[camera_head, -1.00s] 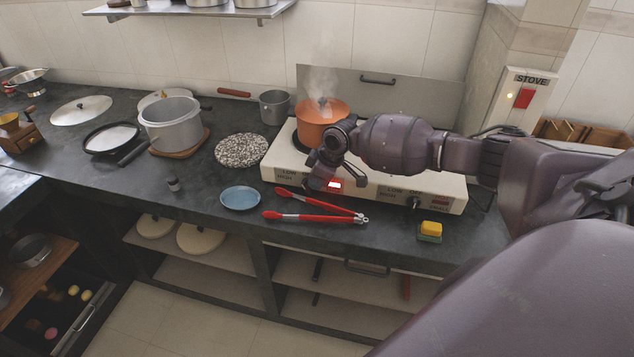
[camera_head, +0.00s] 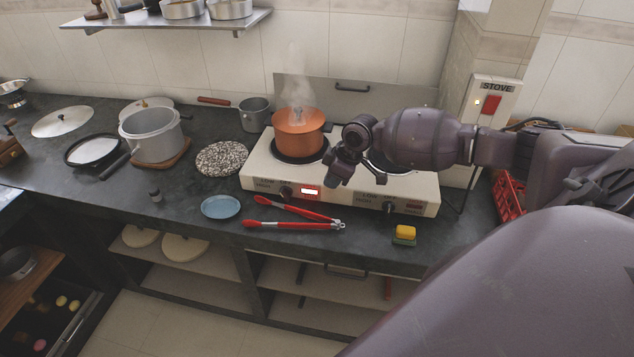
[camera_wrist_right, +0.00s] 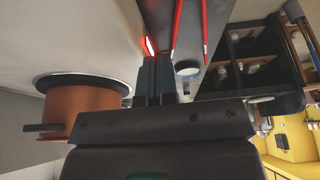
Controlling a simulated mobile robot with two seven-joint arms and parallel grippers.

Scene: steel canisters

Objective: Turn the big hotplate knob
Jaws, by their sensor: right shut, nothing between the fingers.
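The white two-burner hotplate (camera_head: 340,192) stands on the dark counter against the wall. Its left knob (camera_head: 286,192) is dark and uncovered, beside a lit red display (camera_head: 310,191). Its right knob (camera_head: 389,208) is also dark and uncovered. I cannot tell which knob is the big one. An orange pot (camera_head: 298,142) steams on the left burner. My right gripper (camera_head: 332,183) is shut and empty, in front of the hotplate between the two knobs, apart from both. Its closed fingers (camera_wrist_right: 155,80) show in the wrist view. The right burner is partly hidden by my arm.
Red tongs (camera_head: 290,224) and a blue plate (camera_head: 221,207) lie in front of the hotplate. A yellow sponge (camera_head: 405,232) lies to their right. A stove switch (camera_head: 491,105) is on the wall. A speckled trivet (camera_head: 222,158) lies to the left.

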